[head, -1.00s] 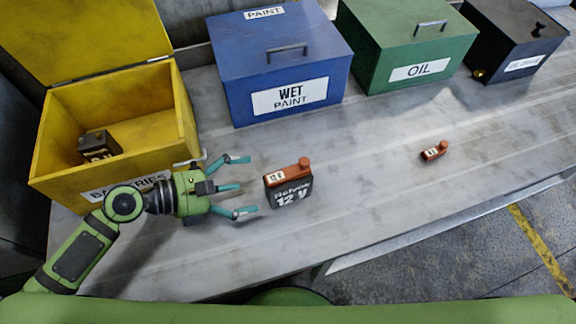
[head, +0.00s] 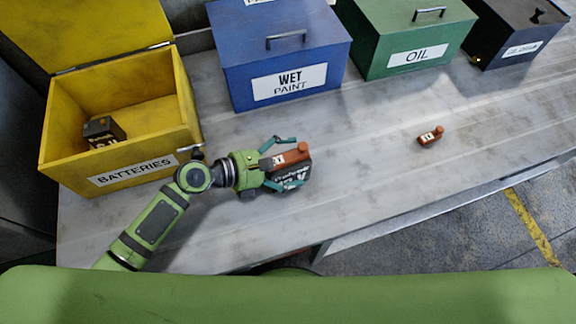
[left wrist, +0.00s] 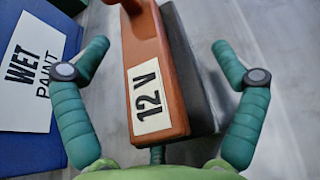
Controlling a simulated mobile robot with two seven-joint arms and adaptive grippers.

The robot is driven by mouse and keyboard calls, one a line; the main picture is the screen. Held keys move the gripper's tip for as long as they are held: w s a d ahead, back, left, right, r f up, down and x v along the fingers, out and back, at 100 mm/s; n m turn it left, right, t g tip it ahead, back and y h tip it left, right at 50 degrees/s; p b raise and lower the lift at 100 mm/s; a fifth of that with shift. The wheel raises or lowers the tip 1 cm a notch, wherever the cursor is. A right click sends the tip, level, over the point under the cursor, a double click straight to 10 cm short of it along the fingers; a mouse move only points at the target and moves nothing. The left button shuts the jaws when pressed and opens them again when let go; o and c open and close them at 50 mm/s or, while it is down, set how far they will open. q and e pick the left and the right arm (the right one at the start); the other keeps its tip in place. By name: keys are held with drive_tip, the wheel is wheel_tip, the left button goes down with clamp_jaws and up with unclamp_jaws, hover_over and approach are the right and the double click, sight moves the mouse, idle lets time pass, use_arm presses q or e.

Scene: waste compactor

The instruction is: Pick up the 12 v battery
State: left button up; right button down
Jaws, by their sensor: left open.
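The 12 V battery (head: 298,172), dark with an orange top, stands on the grey table in the head view. In the left wrist view the battery (left wrist: 152,75) lies between the fingers, its orange top and "12 V" label facing the camera. My left gripper (head: 285,163) is open, with its teal fingers around the battery on either side. In the left wrist view the fingers of my left gripper (left wrist: 165,95) stand apart from the battery, with gaps on both sides. The fingers partly hide the battery's front in the head view. My right gripper is not in view.
An open yellow batteries bin (head: 120,175) with a dark battery (head: 103,131) inside stands at left. Blue wet paint (head: 285,60), green oil (head: 400,35) and dark (head: 515,30) boxes line the back. A small orange battery (head: 431,136) lies at right.

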use_arm(q)
drive_tip(key=shift+a, duration=0.1)
drive_tip(key=c, duration=0.6)
drive_tip(key=shift+s, duration=0.1)
drive_tip(key=c, duration=1.2)
drive_tip(key=shift+r, duration=0.15)
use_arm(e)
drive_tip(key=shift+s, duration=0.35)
